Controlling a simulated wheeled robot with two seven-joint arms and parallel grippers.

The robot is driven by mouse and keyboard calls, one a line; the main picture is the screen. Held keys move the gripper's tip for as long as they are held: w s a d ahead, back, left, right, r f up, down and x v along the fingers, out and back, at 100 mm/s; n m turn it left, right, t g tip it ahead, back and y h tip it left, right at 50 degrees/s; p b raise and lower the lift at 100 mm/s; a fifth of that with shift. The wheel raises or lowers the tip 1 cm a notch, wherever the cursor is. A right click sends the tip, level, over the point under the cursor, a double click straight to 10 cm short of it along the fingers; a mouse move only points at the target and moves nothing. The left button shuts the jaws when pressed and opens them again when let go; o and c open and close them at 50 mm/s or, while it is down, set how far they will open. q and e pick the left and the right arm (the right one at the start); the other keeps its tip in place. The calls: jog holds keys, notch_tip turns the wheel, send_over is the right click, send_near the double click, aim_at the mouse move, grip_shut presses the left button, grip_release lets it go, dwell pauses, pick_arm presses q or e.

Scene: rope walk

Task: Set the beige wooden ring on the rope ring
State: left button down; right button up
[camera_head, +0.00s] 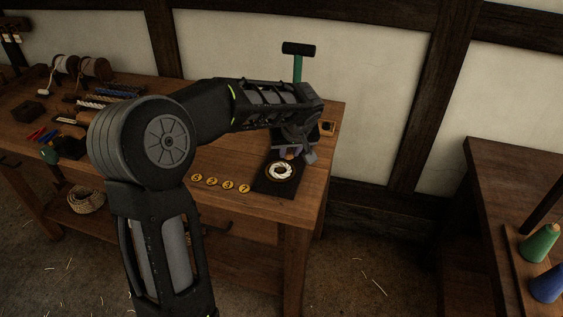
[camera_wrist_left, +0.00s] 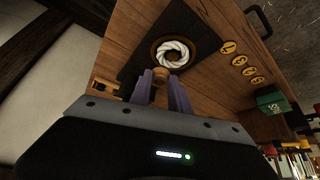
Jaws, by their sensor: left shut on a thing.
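The rope ring (camera_head: 280,171) is a white twisted loop lying in a round brown dish on a dark mat, near the right end of the bench. It also shows in the left wrist view (camera_wrist_left: 173,52). My left gripper (camera_head: 290,154) is just behind it in the head view. In the left wrist view its purple fingers (camera_wrist_left: 160,88) are shut on a small tan piece, the beige wooden ring (camera_wrist_left: 160,74), seen edge-on and partly hidden. It is close to the dish's near edge there; I cannot tell its height above the mat. My right gripper is not in view.
Several yellow numbered discs (camera_head: 228,184) lie left of the dark mat (camera_head: 262,184). A small wooden block (camera_head: 327,128) is at the back right. A green-handled tool with a black head (camera_head: 298,49) stands behind my arm. Another bench with green (camera_head: 538,243) and blue spools is at right.

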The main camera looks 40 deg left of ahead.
pick_arm(q)
jog(key=shift+s+a+n, duration=0.2)
jog(key=shift+a+n, duration=0.3)
jog(key=shift+a, duration=0.65)
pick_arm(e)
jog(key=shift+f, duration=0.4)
pick_arm(q)
jog(key=shift+f, duration=0.25)
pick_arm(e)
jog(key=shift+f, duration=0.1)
pick_arm(q)
jog(key=shift+f+b, duration=0.85)
jog(key=shift+f, duration=1.1)
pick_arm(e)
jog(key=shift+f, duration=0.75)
pick_arm(q)
jog(key=shift+b, duration=0.5)
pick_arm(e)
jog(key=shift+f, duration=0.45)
pick_arm(q)
jog(key=shift+f, duration=0.1)
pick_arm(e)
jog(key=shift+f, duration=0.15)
